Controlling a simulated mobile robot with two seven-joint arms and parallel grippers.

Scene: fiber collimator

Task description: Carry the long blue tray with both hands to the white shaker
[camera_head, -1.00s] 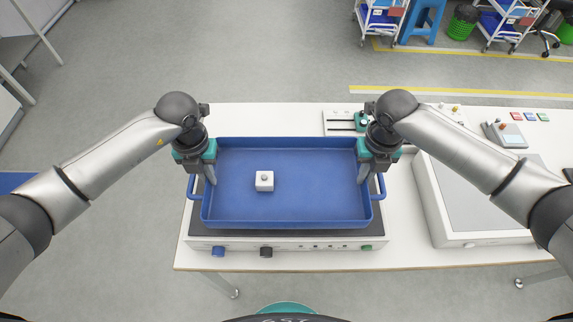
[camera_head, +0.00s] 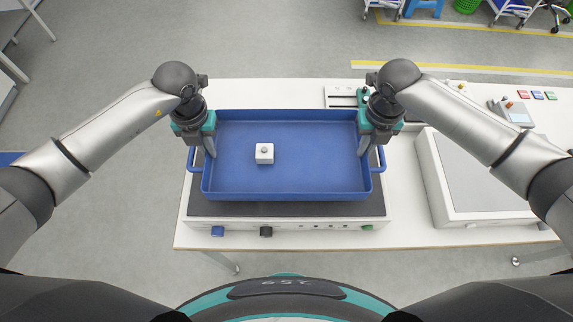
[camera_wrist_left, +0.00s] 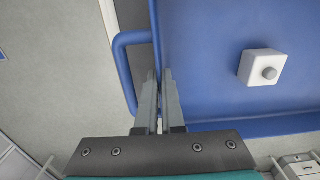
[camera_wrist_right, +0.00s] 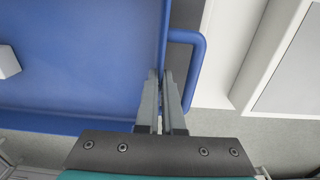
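The long blue tray (camera_head: 290,190) is level in the head view, over a white device (camera_head: 285,229) with a dark top. Whether it touches that top is hard to tell. A small white block with a grey knob (camera_head: 264,153) sits in the tray, left of centre. My left gripper (camera_head: 210,148) is shut on the tray's left wall beside the handle; the left wrist view shows its fingers (camera_wrist_left: 160,78) straddling the rim. My right gripper (camera_head: 364,150) is shut likewise on the right wall. A white box with a grey plate (camera_head: 480,178), possibly the shaker, stands to the right.
The white table (camera_head: 402,200) has a narrow clear strip between the two devices. A rail fixture (camera_head: 343,96) stands behind the tray's right end. A small grey instrument (camera_head: 512,113) and coloured blocks (camera_head: 537,95) lie at the back right.

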